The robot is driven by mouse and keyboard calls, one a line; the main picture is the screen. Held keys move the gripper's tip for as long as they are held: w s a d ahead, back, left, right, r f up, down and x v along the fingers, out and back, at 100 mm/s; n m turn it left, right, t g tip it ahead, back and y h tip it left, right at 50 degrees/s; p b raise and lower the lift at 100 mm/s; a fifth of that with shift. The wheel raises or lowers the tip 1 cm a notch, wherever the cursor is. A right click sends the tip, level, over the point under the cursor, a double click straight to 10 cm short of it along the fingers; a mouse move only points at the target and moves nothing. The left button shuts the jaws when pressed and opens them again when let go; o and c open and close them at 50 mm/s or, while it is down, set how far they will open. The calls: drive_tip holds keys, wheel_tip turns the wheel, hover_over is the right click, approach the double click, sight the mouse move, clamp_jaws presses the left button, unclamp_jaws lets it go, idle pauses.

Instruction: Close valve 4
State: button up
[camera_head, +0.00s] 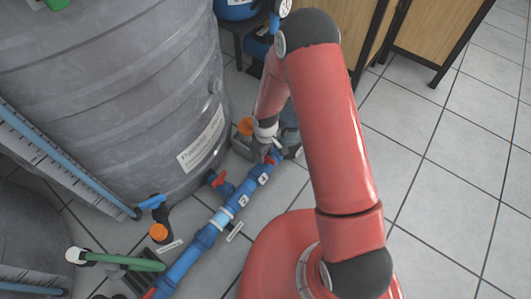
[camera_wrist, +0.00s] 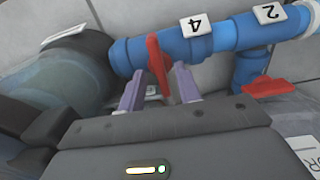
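Valve 4's red handle (camera_wrist: 158,60) sits on a blue pipe beside the white label "4" (camera_wrist: 196,26) in the wrist view. In the head view the red handle (camera_head: 269,159) shows just below my gripper. My gripper (camera_wrist: 158,88) has its two purple fingers on either side of the handle, which stands up between them. The fingers look apart, with a gap beside the handle. In the head view the fingertips are mostly hidden by the wrist and pipe.
Another red handle (camera_wrist: 270,88) sits on a branch near label "2" (camera_wrist: 268,14); it also shows in the head view (camera_head: 217,180). A large grey tank (camera_head: 110,90) stands left of the pipe. Wooden cabinets (camera_head: 435,40) stand behind. Tiled floor (camera_head: 450,180) at right is clear.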

wheel_tip(320, 180, up, 7)
drive_tip(key=shift+f+p, duration=0.1)
drive_tip(key=shift+p, duration=0.5)
drive_tip(key=shift+r, duration=0.25)
wheel_tip(320, 180, up, 15)
drive_tip(key=m+t+p, duration=0.1)
drive_tip(key=m+p, duration=0.1)
drive_tip(key=p, duration=0.1)
hover_over(266, 155)
drive_tip(key=d, duration=0.4)
drive_tip(key=s+d+r+m+t+p, duration=0.1)
drive_tip(key=s+d+r, duration=0.1)
drive_tip(key=r, duration=0.4)
drive_tip(key=s+d+r+m+t+p, duration=0.1)
drive_tip(key=s+d+r+m, duration=0.1)
drive_tip(key=r, duration=0.5)
drive_tip(key=s+d+r+m+t+p, duration=0.1)
drive_tip(key=s+d+r+m+p, duration=0.1)
drive_tip(key=s+r, duration=0.6)
drive_tip(key=s+d+r+m+t+p, duration=0.1)
drive_tip(key=s+d+r+m+p, duration=0.1)
drive_tip(key=s+r, duration=0.6)
drive_tip(key=shift+s+d+r+m+t, duration=0.3)
drive_tip(key=shift+d+r+m, duration=0.3)
drive_tip(key=shift+d, duration=0.25)
